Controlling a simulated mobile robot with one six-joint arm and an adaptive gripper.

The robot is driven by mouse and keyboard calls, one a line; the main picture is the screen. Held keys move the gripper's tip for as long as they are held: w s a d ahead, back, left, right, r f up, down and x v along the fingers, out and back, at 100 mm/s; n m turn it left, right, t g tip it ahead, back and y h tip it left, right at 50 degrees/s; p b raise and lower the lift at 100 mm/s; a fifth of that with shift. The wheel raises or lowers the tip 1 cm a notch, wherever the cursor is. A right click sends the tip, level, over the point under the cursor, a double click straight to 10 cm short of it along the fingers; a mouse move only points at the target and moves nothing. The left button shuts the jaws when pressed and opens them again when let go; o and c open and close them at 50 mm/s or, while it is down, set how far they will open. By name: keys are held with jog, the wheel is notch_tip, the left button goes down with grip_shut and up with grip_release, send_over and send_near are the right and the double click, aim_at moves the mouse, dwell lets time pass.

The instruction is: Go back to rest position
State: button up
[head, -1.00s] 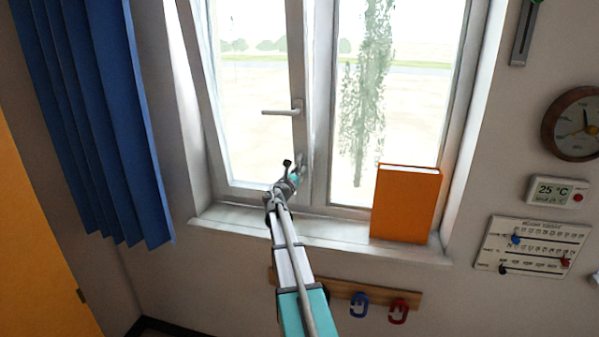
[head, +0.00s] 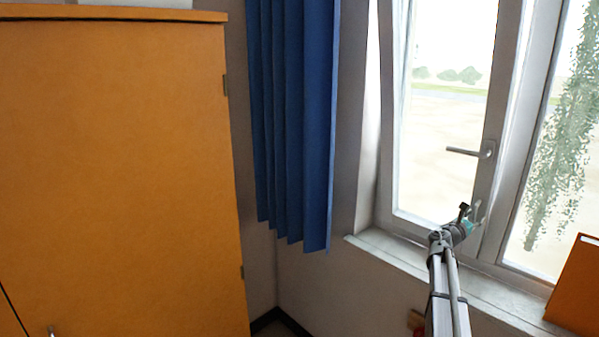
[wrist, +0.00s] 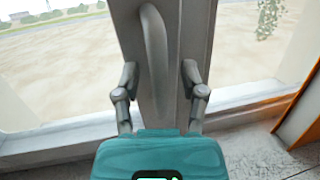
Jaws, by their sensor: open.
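My gripper (head: 472,213) is in front of the window's middle frame, below the window handle (head: 470,152), which lies horizontal in the head view. In the wrist view my gripper (wrist: 160,76) has its two grey fingers spread apart, with nothing held between them. A curved grey bar (wrist: 154,50) on the white window frame (wrist: 178,25) shows beyond and between the fingers. I cannot tell whether the fingers touch the frame. The left window sash (head: 395,120) appears slightly tilted.
The windowsill (head: 390,250) runs below my gripper. An orange book (head: 578,290) stands on the sill at the right. A blue curtain (head: 295,120) hangs left of the window. A large orange cabinet (head: 120,170) fills the left side.

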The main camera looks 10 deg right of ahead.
jog(key=s+a+f+m+g+y, duration=0.25)
jog(key=a+f+m, duration=0.3)
jog(key=a, duration=0.35)
jog(key=s+a+f+m+g+y, duration=0.1)
jog(key=s+a+f+m+y, duration=0.4)
jog(key=a, duration=0.5)
jog(key=s+a+f+m+g+y, duration=0.25)
jog(key=a+f+m, duration=0.3)
jog(key=a, duration=0.35)
jog(key=s+a+f+m+y, duration=0.2)
jog(key=s+a, duration=0.2)
jog(key=a, duration=0.4)
jog(key=s+a+f+m+g+y, duration=0.1)
jog(key=s+a+f+m+y, duration=0.1)
jog(key=a, duration=0.6)
jog(key=s+a+f+m+g+y, duration=0.1)
jog(key=s+a+f+m+y, duration=0.1)
jog(key=s+a+y, duration=0.2)
jog(key=s+a, duration=0.3)
jog(key=a, duration=0.2)
